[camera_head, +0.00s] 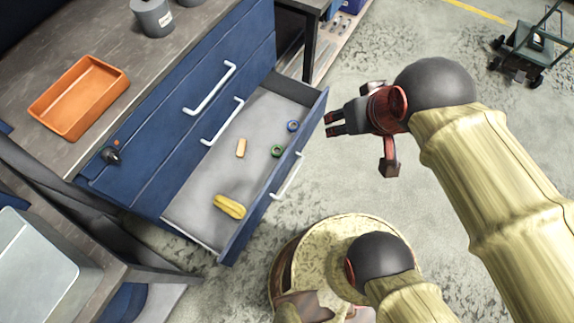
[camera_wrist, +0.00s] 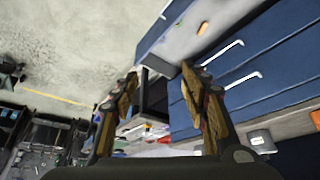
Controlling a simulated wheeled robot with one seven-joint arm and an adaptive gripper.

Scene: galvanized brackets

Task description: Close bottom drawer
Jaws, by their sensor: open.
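The bottom drawer (camera_head: 190,210) of the blue cabinet stands pulled out, its grey inside showing. Its blue front carries a white handle (camera_head: 288,176). In it lie a yellow object (camera_head: 229,206), a small tan block (camera_head: 241,148), a green ring (camera_head: 277,151) and a blue ring (camera_head: 293,126). My gripper (camera_head: 330,124) is open and empty, to the right of the drawer front near its far end, and appears apart from it. In the wrist view my gripper's two fingers (camera_wrist: 158,90) are spread, with the drawer (camera_wrist: 190,35) beyond them at upper right.
Two shut upper drawers have white handles (camera_head: 209,88). An orange tray (camera_head: 79,97) and a grey cup (camera_head: 152,17) stand on the worktop. A dark cart (camera_head: 530,50) is at the far right. Bare concrete floor (camera_head: 390,35) lies beyond the drawer.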

